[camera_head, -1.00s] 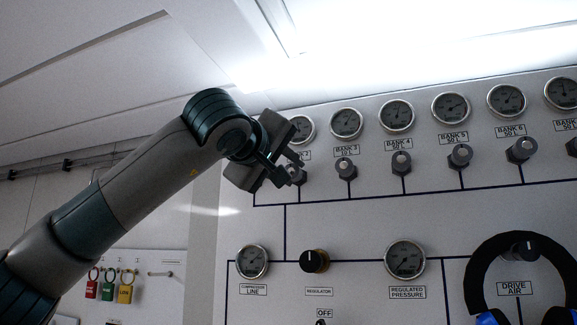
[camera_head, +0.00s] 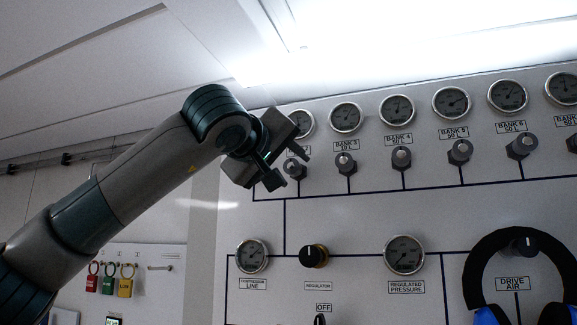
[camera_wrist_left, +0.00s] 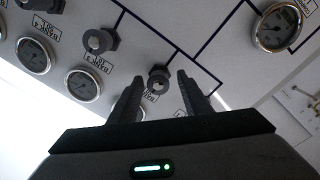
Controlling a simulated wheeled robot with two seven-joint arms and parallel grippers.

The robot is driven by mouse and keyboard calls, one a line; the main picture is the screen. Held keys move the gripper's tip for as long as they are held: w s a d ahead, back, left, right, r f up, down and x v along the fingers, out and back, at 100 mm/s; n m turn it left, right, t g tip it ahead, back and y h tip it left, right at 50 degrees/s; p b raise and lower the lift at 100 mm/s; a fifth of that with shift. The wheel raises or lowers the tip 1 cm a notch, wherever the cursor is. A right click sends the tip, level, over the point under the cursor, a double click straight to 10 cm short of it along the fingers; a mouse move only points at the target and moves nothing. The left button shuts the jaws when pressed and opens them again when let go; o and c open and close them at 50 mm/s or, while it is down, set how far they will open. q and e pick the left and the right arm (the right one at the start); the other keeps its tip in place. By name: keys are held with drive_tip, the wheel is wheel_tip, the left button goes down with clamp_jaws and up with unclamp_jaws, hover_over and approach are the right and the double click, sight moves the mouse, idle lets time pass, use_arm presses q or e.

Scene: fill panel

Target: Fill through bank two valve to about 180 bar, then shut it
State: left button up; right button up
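My left gripper (camera_head: 287,170) is open. In the left wrist view its fingers (camera_wrist_left: 160,85) stand apart, with the knob just beyond and between their tips; I see no grip on it. The bank two gauge (camera_head: 304,122) is partly hidden by the gripper, and I cannot read its needle. The knob's label is mostly covered. My right gripper is out of view.
Bank 3's knob (camera_head: 346,163) stands close on the right, with several more valves and gauges along the row. Below are the compressor line gauge (camera_head: 252,255), regulator knob (camera_head: 314,256) and regulated pressure gauge (camera_head: 404,254). A black arch (camera_head: 480,262) surrounds the drive air knob.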

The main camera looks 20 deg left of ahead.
use_arm(q)
drive_tip(key=shift+s+r, duration=0.1)
drive_tip(key=shift+s, duration=0.1)
drive_tip(key=shift+s+a+b, duration=0.1)
drive_tip(key=shift+s+b, duration=0.3)
drive_tip(key=shift+s, duration=0.1)
drive_tip(key=s+a+b, duration=0.1)
drive_tip(key=s+b, duration=0.5)
drive_tip(key=s, duration=1)
drive_tip(key=shift+f, duration=0.25)
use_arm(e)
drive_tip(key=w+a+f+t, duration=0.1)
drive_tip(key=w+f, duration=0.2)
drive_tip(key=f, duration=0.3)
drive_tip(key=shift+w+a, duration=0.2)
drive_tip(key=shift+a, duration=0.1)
use_arm(q)
drive_tip(key=shift+a, duration=0.1)
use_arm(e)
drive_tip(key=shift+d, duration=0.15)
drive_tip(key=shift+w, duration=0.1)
